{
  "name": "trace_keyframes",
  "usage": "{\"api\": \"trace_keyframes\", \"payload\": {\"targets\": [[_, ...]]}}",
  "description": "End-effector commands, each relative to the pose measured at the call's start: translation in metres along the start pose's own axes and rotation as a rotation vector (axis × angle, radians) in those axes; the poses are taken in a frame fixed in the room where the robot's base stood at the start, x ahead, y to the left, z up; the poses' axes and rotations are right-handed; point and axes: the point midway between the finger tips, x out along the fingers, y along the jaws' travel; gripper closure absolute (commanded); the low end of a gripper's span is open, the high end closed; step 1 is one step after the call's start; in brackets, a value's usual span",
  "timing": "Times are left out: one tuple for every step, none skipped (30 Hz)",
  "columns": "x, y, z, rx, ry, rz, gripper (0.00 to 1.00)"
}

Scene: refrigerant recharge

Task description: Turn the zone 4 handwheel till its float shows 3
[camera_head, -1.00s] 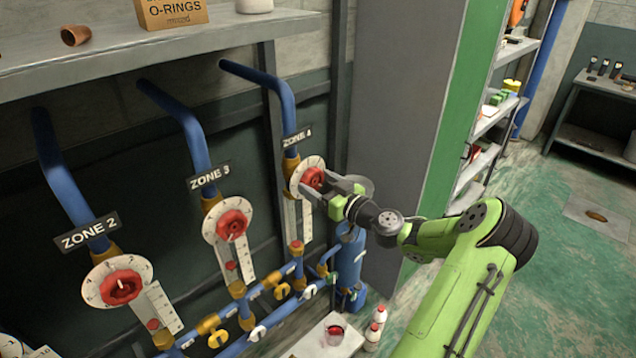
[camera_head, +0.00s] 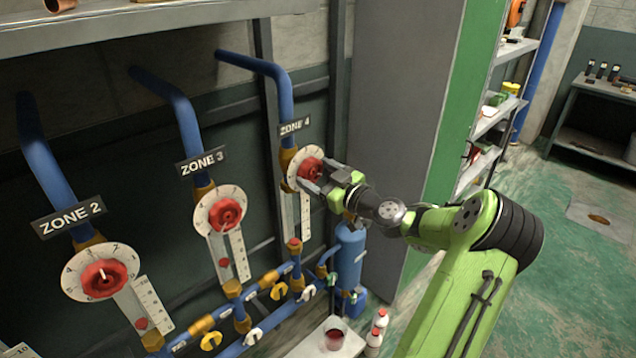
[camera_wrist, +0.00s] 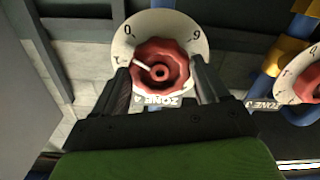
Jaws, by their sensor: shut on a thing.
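The zone 4 handwheel (camera_head: 312,168) is red and sits on a round white numbered dial under the ZONE 4 sign (camera_head: 291,127). My gripper (camera_head: 318,183) is at the wheel from the lower right. In the wrist view my gripper (camera_wrist: 161,85) has one finger on each side of the red handwheel (camera_wrist: 158,52), shut on its rim.
Red handwheels for zone 3 (camera_head: 226,214) and zone 2 (camera_head: 104,278) stand to the left. Blue pipes and yellow valves run below. A blue cylinder (camera_head: 349,255) and a low table with a beaker (camera_head: 334,334) stand beneath the arm. A grey wall panel (camera_head: 395,110) is to the right.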

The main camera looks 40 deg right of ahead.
Motion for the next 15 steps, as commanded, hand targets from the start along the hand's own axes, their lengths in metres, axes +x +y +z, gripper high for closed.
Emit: {"api": "trace_keyframes", "payload": {"targets": [[-0.0010,-0.0009,0.0073,-0.015,-0.010,0.000,0.62],[-0.0010,-0.0009,0.0073,-0.025,-0.011,-0.001,0.62],[-0.0011,-0.0009,0.0073,-0.037,-0.011,-0.001,0.62],[-0.0011,-0.0010,0.0075,-0.046,-0.011,-0.001,0.62],[-0.0011,-0.0011,0.0076,-0.055,-0.012,-0.001,0.62],[-0.0011,-0.0011,0.0078,-0.067,-0.012,-0.001,0.62],[-0.0011,-0.0011,0.0078,-0.077,-0.012,-0.001,0.62],[-0.0012,-0.0011,0.0079,-0.086,-0.012,-0.001,0.62],[-0.0011,-0.0011,0.0082,-0.098,-0.013,-0.001,0.62],[-0.0011,-0.0011,0.0082,-0.107,-0.013,-0.001,0.62],[-0.0011,-0.0011,0.0081,-0.117,-0.013,-0.001,0.62],[-0.0011,-0.0010,0.0079,-0.129,-0.013,-0.001,0.62],[-0.0011,-0.0010,0.0078,-0.137,-0.013,-0.001,0.62],[-0.0012,-0.0009,0.0076,-0.143,-0.013,-0.001,0.62],[-0.0012,-0.0008,0.0073,-0.149,-0.013,-0.001,0.62]]}}
